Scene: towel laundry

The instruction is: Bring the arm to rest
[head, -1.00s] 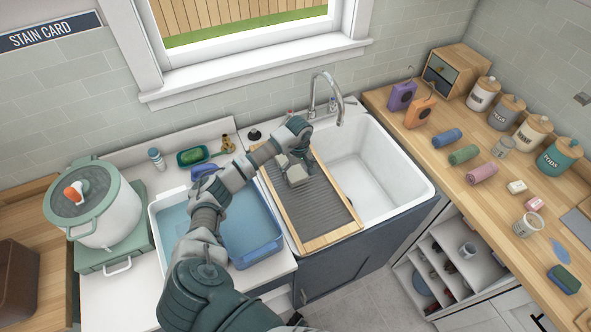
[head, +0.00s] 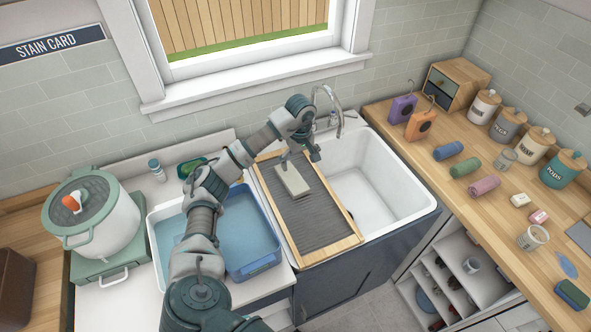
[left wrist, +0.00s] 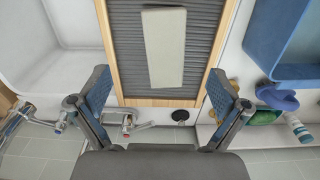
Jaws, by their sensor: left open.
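My left gripper (head: 300,160) is open and empty. It hangs above the far end of the washboard (head: 335,238), beside the tap. A pale grey block-like piece, perhaps a folded cloth (head: 293,180), lies flat on the washboard's ribbed face. In the left wrist view the two spread fingers (left wrist: 160,82) stand apart on either side of the board, with the pale piece (left wrist: 164,48) beyond them, clear of both. My right gripper is not in view.
A white sink (head: 395,200) with a tap (head: 338,105) is at the right of the board. Blue water tubs (head: 262,262) stand at the left, under my arm. A lidded pot (head: 105,225) is further left. Rolled towels (head: 465,167) and jars (head: 535,140) line the right counter.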

